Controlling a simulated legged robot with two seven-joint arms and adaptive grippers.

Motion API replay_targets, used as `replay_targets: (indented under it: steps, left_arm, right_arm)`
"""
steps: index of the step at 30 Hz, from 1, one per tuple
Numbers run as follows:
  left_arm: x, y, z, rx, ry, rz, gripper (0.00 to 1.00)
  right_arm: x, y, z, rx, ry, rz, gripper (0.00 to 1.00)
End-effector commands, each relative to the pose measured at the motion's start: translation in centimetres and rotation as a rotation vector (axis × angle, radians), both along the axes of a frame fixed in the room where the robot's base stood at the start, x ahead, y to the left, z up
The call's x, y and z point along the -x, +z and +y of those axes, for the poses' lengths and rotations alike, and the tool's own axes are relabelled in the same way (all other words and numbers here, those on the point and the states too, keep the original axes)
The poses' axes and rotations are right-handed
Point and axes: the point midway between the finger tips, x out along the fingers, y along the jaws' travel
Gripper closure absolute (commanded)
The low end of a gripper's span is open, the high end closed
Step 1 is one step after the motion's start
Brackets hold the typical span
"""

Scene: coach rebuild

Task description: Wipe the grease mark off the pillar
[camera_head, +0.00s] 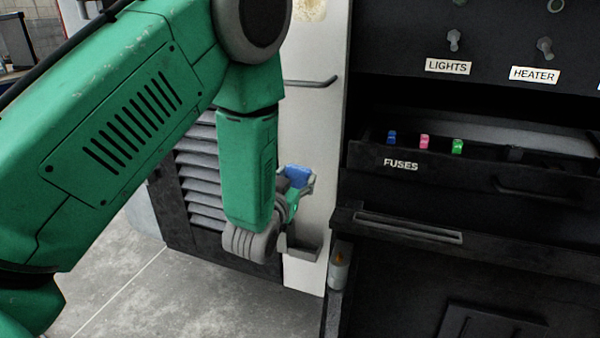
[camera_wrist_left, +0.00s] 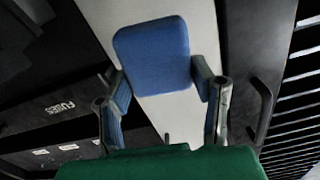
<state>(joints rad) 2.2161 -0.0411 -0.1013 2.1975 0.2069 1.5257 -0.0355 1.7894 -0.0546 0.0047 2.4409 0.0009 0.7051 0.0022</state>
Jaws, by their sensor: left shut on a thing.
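The white pillar (camera_head: 312,130) stands left of the black panel, and also shows behind the gripper in the left wrist view (camera_wrist_left: 185,115). A yellowish-brown grease mark (camera_head: 309,9) is on the pillar at the top edge of the head view, partly cut off. My left gripper (camera_head: 298,182) is in front of the lower pillar, well below the mark. It is shut on a blue pad (camera_wrist_left: 152,55), which sits between its fingers in the wrist view. I cannot tell whether the pad touches the pillar. My right gripper is not in view.
A horizontal handle (camera_head: 312,82) sticks out on the pillar between the mark and my gripper. A small grey tray (camera_head: 303,250) is below the gripper. The fuse drawer (camera_head: 480,170) and ledge (camera_head: 430,235) project at the right. A louvred panel (camera_head: 200,170) is at the left.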

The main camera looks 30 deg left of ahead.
Motion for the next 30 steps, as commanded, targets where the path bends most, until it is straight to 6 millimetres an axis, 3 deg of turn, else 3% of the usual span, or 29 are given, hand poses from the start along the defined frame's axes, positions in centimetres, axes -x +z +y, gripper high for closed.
replay_targets:
  steps: [11, 22, 30]
  left_arm:
    - [0.3, 0.0, -0.1, 0.0, 0.0, 0.0, 0.73]
    - [2.9, 0.0, -0.7, 0.001, -0.001, 0.001, 0.73]
    - [3.0, 0.0, -0.7, 0.001, 0.0, -0.001, 0.73]
  right_arm:
    - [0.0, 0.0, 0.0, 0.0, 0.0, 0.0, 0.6]
    - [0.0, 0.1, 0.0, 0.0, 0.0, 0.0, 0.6]
    - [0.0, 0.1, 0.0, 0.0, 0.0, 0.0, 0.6]
